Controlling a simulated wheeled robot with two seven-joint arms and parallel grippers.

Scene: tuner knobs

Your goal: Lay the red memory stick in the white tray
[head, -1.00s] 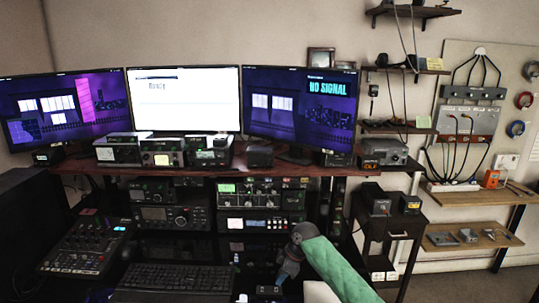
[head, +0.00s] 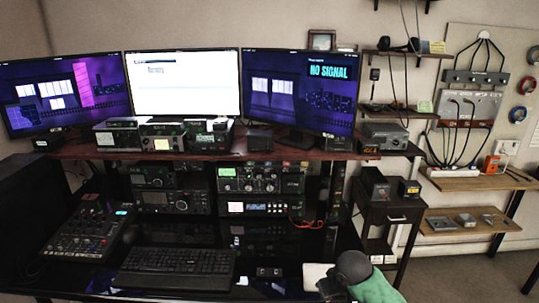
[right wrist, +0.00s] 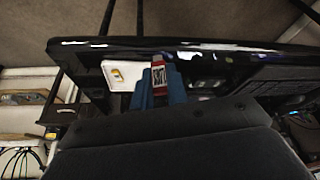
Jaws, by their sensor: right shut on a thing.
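The red memory stick (right wrist: 158,76) has a dark-and-white patterned label. In the right wrist view it stands between the blue fingers of my right gripper (right wrist: 160,88), which is shut on it. The white tray (right wrist: 114,82) lies beside the stick in that view, with a small yellow-and-white item (right wrist: 119,73) in it. In the head view the white tray (head: 314,272) is at the desk's front right, partly hidden by my right gripper (head: 328,287). The stick cannot be made out there. My left gripper is not in view.
A black keyboard (head: 175,267) and an audio mixer (head: 83,235) lie left of the tray on the glossy black desk. Small dark items (head: 268,272) sit just left of the tray. Radio units (head: 258,180) and three monitors (head: 184,92) stand behind.

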